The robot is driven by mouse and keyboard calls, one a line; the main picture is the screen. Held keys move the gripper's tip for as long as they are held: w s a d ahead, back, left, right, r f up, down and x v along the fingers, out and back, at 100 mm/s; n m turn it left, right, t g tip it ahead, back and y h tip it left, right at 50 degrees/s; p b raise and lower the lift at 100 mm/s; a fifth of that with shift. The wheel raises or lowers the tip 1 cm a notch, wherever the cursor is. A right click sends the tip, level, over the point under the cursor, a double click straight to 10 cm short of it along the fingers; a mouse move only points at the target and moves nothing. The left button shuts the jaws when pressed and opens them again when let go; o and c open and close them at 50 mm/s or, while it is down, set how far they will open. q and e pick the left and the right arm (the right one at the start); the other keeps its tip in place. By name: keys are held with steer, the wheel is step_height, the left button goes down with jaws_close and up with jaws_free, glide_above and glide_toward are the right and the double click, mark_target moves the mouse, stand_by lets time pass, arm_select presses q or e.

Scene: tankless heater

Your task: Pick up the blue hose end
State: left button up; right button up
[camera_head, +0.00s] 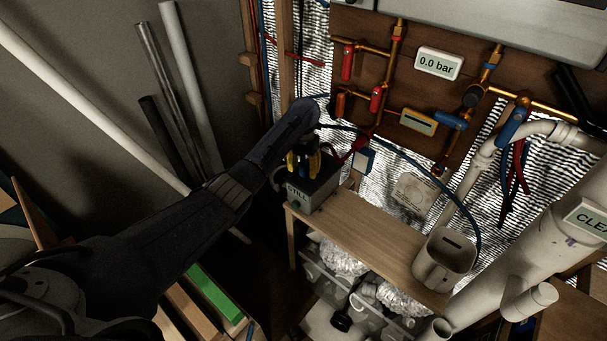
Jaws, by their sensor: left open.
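A thin blue hose (416,166) arcs from near my left gripper across the foil-covered wall. It runs down to the grey-white bucket (431,271) on the wooden shelf, where its lower end drops at the bucket's right rim. Its upper end, near my left wrist, is partly hidden by the arm. My left gripper (303,163) is open and points down over the grey pump box (313,193) at the shelf's left end. Whether it touches the box or a hose there is too small to tell. My right gripper is not in view.
Copper pipes with red and blue valves and a 0.0 bar display (438,64) are on the wooden panel behind. A large white pipe (540,246) stands at the right. A clear bin (324,282) sits below the shelf (375,238), whose middle is clear.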

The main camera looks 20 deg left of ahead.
arm_select(q)
jaws_close()
stand_by(0.5)
